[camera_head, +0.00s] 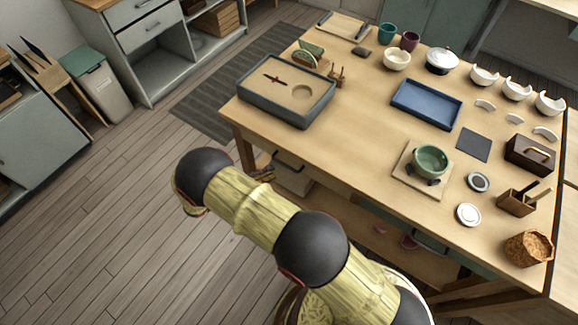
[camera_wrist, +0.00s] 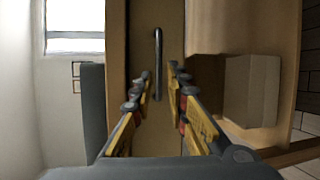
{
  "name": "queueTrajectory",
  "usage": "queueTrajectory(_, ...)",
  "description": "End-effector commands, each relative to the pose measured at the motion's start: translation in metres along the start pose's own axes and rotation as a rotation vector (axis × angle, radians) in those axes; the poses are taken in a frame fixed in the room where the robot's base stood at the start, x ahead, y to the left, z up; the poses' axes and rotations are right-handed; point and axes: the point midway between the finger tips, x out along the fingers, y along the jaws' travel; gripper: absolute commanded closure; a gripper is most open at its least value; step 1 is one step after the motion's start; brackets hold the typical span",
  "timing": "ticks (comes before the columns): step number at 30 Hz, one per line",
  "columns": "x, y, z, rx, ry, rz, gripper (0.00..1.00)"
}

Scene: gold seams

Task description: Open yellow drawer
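The wooden table (camera_head: 365,140) carries a grey tray (camera_head: 278,108), a blue tray (camera_head: 427,103), bowls and cups. A pale box (camera_wrist: 251,90) stands on the right in the wrist view. The plank floor (camera_head: 110,210) is clear left of my arm.

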Motion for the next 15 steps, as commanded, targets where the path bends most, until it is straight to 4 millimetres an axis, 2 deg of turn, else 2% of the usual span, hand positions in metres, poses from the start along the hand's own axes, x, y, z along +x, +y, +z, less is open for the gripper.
queueTrajectory(5, 0.007, 0.001, 0.001, 0.051, -0.006, 0.003, 0.84)
queueTrajectory(15, 0.056, 0.000, 0.003, 0.049, -0.009, 0.002, 0.84)
